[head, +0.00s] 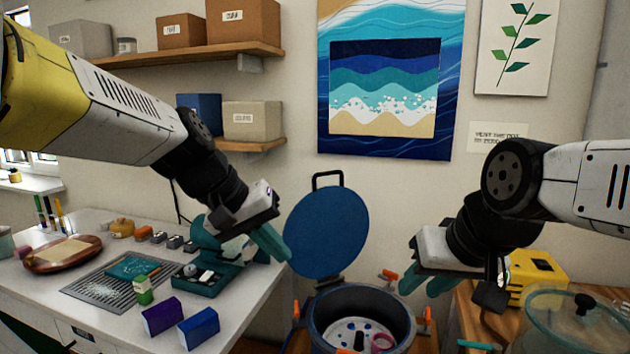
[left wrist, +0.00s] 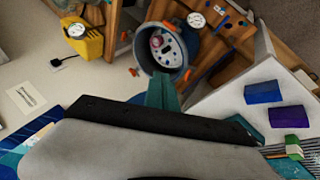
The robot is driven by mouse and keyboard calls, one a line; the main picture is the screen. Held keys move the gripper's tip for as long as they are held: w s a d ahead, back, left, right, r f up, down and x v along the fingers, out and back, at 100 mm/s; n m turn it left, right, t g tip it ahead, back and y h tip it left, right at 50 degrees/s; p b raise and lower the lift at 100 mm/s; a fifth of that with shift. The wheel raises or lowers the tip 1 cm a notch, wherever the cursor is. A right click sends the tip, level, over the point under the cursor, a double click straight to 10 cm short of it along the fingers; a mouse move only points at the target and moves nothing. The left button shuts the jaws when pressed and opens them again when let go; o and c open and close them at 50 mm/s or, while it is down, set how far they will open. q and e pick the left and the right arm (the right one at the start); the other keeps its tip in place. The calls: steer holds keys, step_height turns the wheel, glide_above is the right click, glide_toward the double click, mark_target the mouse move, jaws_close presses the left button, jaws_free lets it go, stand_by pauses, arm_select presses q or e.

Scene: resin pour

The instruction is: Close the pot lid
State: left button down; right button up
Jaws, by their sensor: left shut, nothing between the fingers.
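The pot (head: 315,325) stands at the lower middle in the head view, with orange clamps around its rim. Its round blue lid (head: 325,235) with a black handle stands raised, nearly upright, behind the rim, so the pot is open. Inside the pot I see a pale perforated plate and a pink ring. My left gripper (head: 282,252) is shut and empty, just left of the lid; whether it touches the lid is unclear. In the left wrist view its teal fingers (left wrist: 163,90) point toward the pot (left wrist: 192,48). My right gripper (head: 410,283) hangs right of the pot, its finger gap unclear.
A white table (head: 250,310) at left holds a teal case (head: 205,285), purple and blue boxes, and a grey mat. At right, a wooden table holds a yellow device (head: 540,278) and a clear-lidded vessel (head: 580,325). Shelves and a wave picture are on the wall.

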arm_select(q)
steer(key=w+d+r+n+t+h, duration=0.1)
steer(key=w+n+h, duration=0.15)
steer(key=w, duration=0.65)
steer(key=w+r+n+h, duration=0.15)
steer(key=w+h, duration=0.25)
steer(key=w, duration=0.5)
steer(key=w+a+n+t+h, duration=0.25)
steer(key=w+a+t, duration=0.4)
steer(key=w, duration=0.65)
steer(key=w+d+g, duration=0.1)
steer(key=w+d, duration=0.1)
steer(key=d, duration=0.5)
steer(key=shift+w+d+r, duration=0.3)
steer(key=shift+w, duration=0.05)
